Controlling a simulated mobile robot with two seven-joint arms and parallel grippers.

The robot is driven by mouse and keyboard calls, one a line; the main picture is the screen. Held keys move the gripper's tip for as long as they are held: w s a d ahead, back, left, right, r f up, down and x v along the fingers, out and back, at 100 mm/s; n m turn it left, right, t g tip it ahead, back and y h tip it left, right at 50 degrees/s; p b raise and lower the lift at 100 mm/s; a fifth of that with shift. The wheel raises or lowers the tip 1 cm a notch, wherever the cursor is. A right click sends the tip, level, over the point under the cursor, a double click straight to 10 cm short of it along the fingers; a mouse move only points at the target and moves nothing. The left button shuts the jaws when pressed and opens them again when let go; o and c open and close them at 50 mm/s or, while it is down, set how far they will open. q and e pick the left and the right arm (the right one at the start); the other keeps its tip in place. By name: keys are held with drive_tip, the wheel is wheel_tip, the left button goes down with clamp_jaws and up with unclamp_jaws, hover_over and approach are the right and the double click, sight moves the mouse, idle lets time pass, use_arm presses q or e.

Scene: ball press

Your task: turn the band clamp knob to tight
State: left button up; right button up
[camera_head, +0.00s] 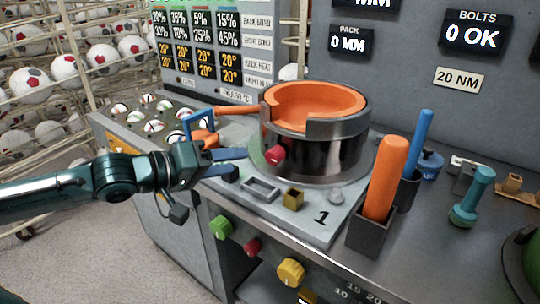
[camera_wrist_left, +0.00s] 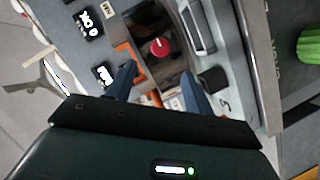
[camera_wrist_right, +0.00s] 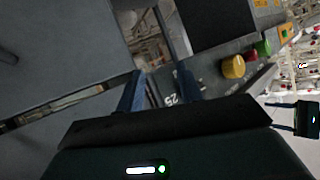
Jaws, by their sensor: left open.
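The red band clamp knob (camera_head: 275,155) sits on the front left of the dark metal band (camera_head: 318,156) around the round press with its orange insert (camera_head: 318,104). My left gripper (camera_head: 238,163) is open just left of the knob, its fingers pointing toward it, with a gap between. In the left wrist view the red knob (camera_wrist_left: 159,47) shows beyond and between the two open blue fingertips (camera_wrist_left: 160,80), not touching them. My right gripper (camera_wrist_right: 161,72) shows only in the right wrist view, with its fingers apart and nothing visible between them.
An orange-handled tool (camera_head: 387,178) stands in a dark holder right of the press, beside a blue rod (camera_head: 416,143). Green (camera_head: 219,227), red (camera_head: 251,246) and yellow (camera_head: 290,271) knobs line the bench front. A tray of balls (camera_head: 153,126) lies behind my left arm.

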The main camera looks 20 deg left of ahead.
sight(269, 157)
use_arm(q)
drive_tip(key=x, duration=1)
drive_tip(key=shift+w, duration=0.1)
drive_tip(key=shift+c, duration=0.3)
drive_tip(key=c, duration=0.9)
